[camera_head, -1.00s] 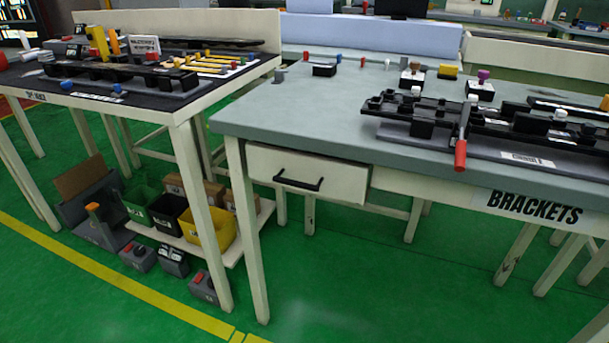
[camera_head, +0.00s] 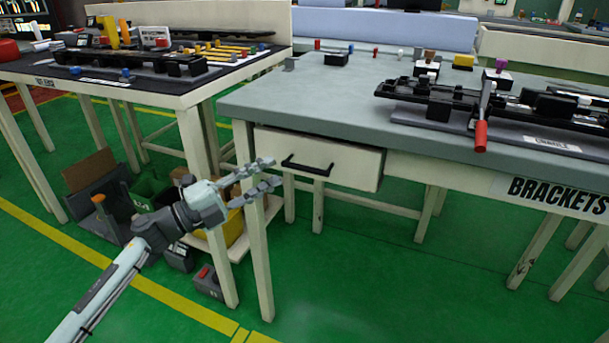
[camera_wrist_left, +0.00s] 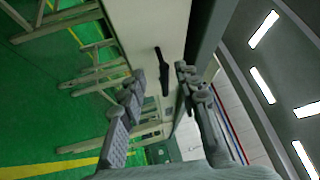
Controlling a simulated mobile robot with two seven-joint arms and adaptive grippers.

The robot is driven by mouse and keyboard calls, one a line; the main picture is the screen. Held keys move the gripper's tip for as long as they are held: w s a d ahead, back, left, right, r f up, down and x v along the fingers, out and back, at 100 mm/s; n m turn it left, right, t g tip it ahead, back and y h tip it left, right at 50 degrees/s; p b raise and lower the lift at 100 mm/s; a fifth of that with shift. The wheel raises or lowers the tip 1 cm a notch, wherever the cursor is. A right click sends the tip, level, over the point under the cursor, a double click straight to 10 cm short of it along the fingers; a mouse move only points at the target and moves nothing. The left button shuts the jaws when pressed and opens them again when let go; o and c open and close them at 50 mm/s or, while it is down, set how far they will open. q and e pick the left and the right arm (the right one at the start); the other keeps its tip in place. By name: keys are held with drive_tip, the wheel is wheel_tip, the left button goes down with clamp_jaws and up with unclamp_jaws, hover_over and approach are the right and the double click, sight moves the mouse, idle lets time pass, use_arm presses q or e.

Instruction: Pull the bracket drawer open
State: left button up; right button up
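The bracket drawer (camera_head: 345,164) is a cream box front under the grey table labelled BRACKETS, with a black bar handle (camera_head: 307,167). The drawer looks shut. My left gripper (camera_head: 275,172) is in front of the drawer's left end, just left of the handle, with its fingers apart and nothing between them. In the left wrist view, the handle (camera_wrist_left: 161,69) shows beyond the gap between the two fingers (camera_wrist_left: 160,80), not touched as far as I can see. My right gripper is in neither view.
The grey tabletop (camera_head: 300,98) carries black fixtures (camera_head: 435,97) and a red-handled lever (camera_head: 481,135). A table leg (camera_head: 258,240) stands close below my left gripper. Bins and boxes sit under the left table. The green floor before the drawer is clear.

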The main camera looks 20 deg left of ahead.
sight(304, 168)
use_arm(q)
drive_tip(key=w+d+m+g, duration=0.1)
drive_tip(key=d, duration=0.1)
drive_tip(key=w+d+r+m+g+h, duration=0.1)
drive_tip(key=d, duration=0.1)
drive_tip(key=w+d+m+g+h, duration=0.1)
drive_tip(key=d, duration=0.1)
drive_tip(key=shift+d+r+m+p, duration=0.2)
drive_tip(key=shift+r+m+p, duration=0.05)
drive_tip(key=shift+m+p, duration=0.15)
drive_tip(key=shift+w+d, duration=0.35)
drive_tip(key=shift+d, duration=0.05)
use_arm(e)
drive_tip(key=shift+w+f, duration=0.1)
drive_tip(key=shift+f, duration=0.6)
use_arm(q)
clamp_jaws()
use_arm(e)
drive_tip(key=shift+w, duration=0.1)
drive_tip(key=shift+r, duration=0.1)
